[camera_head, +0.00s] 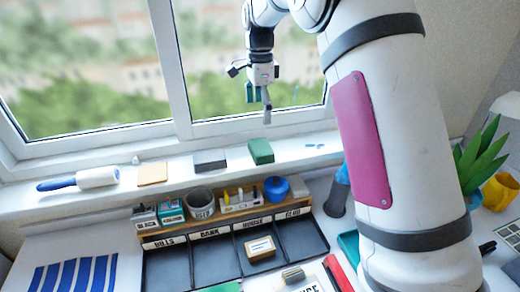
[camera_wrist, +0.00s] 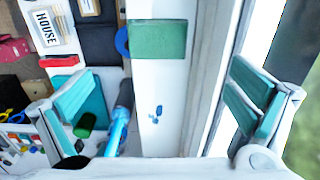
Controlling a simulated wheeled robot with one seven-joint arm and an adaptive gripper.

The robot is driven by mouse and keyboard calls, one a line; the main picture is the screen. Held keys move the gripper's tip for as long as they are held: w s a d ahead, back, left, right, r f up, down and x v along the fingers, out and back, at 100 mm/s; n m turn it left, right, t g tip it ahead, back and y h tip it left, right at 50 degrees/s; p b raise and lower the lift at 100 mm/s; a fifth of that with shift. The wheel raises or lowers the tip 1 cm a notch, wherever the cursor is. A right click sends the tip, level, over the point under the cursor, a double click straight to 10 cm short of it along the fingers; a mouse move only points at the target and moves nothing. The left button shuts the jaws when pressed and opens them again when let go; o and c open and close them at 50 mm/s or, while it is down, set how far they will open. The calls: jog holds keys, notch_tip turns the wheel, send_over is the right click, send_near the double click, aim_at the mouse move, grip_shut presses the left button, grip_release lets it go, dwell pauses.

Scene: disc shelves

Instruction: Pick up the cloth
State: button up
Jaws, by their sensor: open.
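A flat tan-yellow square (camera_head: 152,174), which looks like a folded cloth, lies on the white window sill at the left. A dark grey block (camera_head: 210,160) and a green block (camera_head: 261,151) lie further right on the sill. The green block also shows in the wrist view (camera_wrist: 157,40), at the top middle. I cannot tell for sure which piece is the cloth. My gripper (camera_head: 258,97) hangs above the sill, in front of the window and above the green block. In the wrist view its teal-padded fingers (camera_wrist: 165,100) are wide apart with nothing between them.
Blue smears (camera_head: 315,146) mark the sill right of the green block. A white roller with a blue handle (camera_head: 80,180) lies at the sill's left end. Below stands a wooden organizer (camera_head: 160,229) with cups and labelled dark trays. The window frame (camera_head: 250,125) rises behind the sill.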

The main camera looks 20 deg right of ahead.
aim_at(261, 146)
notch_tip(261, 146, down, 13)
jog(key=shift+s+d+p, duration=0.15)
jog(key=shift+p, duration=0.95)
jog(key=c, duration=1.1)
jog(key=shift+r, duration=0.15)
jog(key=shift+r, duration=0.55)
notch_tip(261, 146, up, 2)
jog(key=shift+r+b, duration=0.1)
jog(key=shift+b, duration=0.4)
jog(key=s+r, duration=0.1)
jog(key=s, duration=1.5)
jog(key=w+f+n, duration=0.1)
jog(key=f+n, duration=0.2)
jog(key=n, duration=0.3)
jog(key=w+f+n, duration=0.1)
jog(key=f+n, duration=0.2)
jog(key=n, duration=0.3)
jog(key=w+f+n, duration=0.1)
jog(key=f+n, duration=0.2)
jog(key=n, duration=0.3)
jog(key=shift+w, duration=0.35)
